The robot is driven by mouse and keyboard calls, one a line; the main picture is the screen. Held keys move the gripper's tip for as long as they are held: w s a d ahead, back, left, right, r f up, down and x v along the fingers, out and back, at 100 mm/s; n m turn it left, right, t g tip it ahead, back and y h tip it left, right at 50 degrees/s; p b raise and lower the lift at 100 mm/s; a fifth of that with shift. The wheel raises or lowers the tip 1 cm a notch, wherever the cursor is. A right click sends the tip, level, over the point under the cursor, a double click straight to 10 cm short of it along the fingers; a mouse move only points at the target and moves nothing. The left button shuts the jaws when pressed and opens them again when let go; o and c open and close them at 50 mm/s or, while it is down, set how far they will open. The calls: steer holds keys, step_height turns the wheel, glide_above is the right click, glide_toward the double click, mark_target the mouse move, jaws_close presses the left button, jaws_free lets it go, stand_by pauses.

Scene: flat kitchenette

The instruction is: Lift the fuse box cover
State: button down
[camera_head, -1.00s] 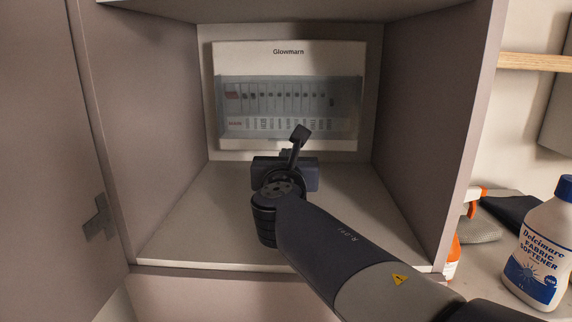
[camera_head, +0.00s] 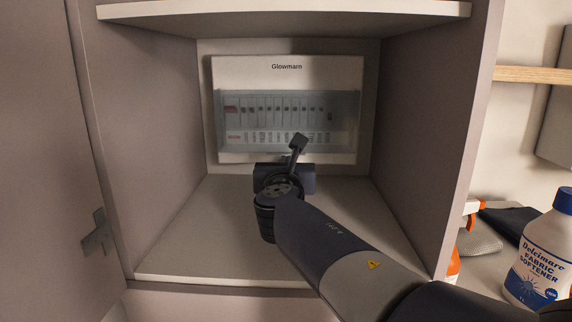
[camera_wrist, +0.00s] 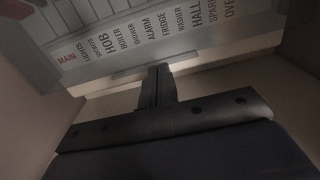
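The fuse box (camera_head: 288,64), a white panel marked Glowmarn, is on the back wall of an open cupboard. Its clear bluish cover (camera_head: 345,112) lies down over a row of breakers and labels, and looks closed. My gripper (camera_head: 298,143) is in front of the box, around its lower edge in the picture. In the wrist view the labels, such as MAIN and HOB, show beyond my gripper (camera_wrist: 158,72). Its fingers look together as one narrow dark piece, with nothing seen between them. Whether the tips touch the box or cover is unclear.
The cupboard's side walls (camera_head: 420,130) and floor (camera_head: 190,255) closely surround my arm. A shelf board (camera_head: 290,10) is above. An open door (camera_head: 35,160) stands left. A fabric softener bottle (camera_head: 543,250) and an orange-white spray bottle (camera_head: 470,212) stand outside at right.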

mark_target(286, 153)
steer(key=shift+r+p, duration=0.3)
steer(key=shift+r, duration=0.1)
steer(key=shift+s, duration=0.15)
steer(key=shift+s+r+t+b, duration=0.15)
steer(key=shift+s+r+b, duration=0.15)
steer(key=shift+s, duration=0.25)
steer(key=shift+s+r+t+b, duration=0.15)
steer(key=shift+s+r+b, duration=0.15)
steer(key=shift+s, duration=0.2)
steer(key=shift+s+r, duration=0.1)
steer(key=shift+s, duration=0.05)
steer(key=shift+r, duration=0.1)
steer(key=shift+s+r, duration=0.8)
steer(key=shift+s, duration=0.3)
steer(key=shift+a, duration=0.1)
